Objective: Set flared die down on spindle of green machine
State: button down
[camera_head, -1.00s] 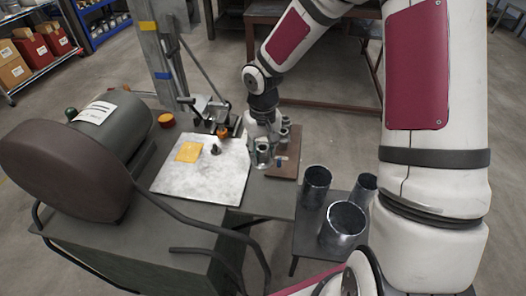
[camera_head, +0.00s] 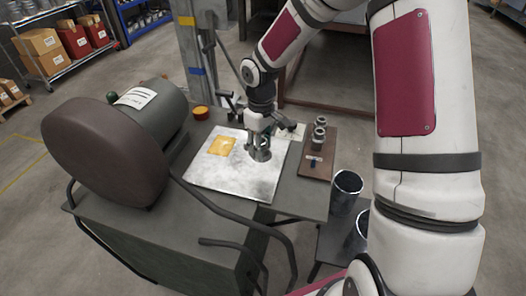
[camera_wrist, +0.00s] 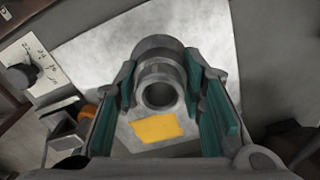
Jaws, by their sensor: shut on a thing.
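My gripper (camera_head: 261,138) is shut on a grey metal ring-like die, the flared die (camera_head: 260,154), whose wider end is downward. It is over the pale work plate (camera_head: 226,178) of the green machine (camera_head: 160,112). In the wrist view the flared die (camera_wrist: 158,72) sits between the two teal-padded fingers of my gripper (camera_wrist: 163,80), and its open bore faces the camera. The spindle is hidden behind the die and gripper in both current views. I cannot tell whether the die touches the spindle or plate.
A yellow sheet (camera_head: 222,145) lies on the plate. A brown board (camera_head: 314,168) right of the plate holds other dies (camera_head: 320,130). Dark metal tubes (camera_head: 346,186) stand at the lower right.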

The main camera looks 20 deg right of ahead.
jog(key=w+n+b, duration=0.1)
jog(key=w+n, duration=0.3)
jog(key=n, duration=0.2)
jog(key=w+n+b, duration=0.1)
jog(key=w+n, duration=0.3)
jog(key=n, duration=0.3)
jog(key=w+n+b, duration=0.1)
jog(key=w+n, duration=0.3)
jog(key=n, duration=0.3)
jog(key=shift+w+a+r, duration=0.15)
jog(key=shift+r, duration=0.05)
jog(key=shift+f+b, duration=1.25)
jog(key=shift+f, duration=2.15)
jog(key=shift+f, duration=0.3)
jog(key=c, duration=1)
grip_release()
jog(key=shift+o, duration=0.2)
jog(key=shift+r, duration=0.1)
notch_tip(320, 180, up, 12)
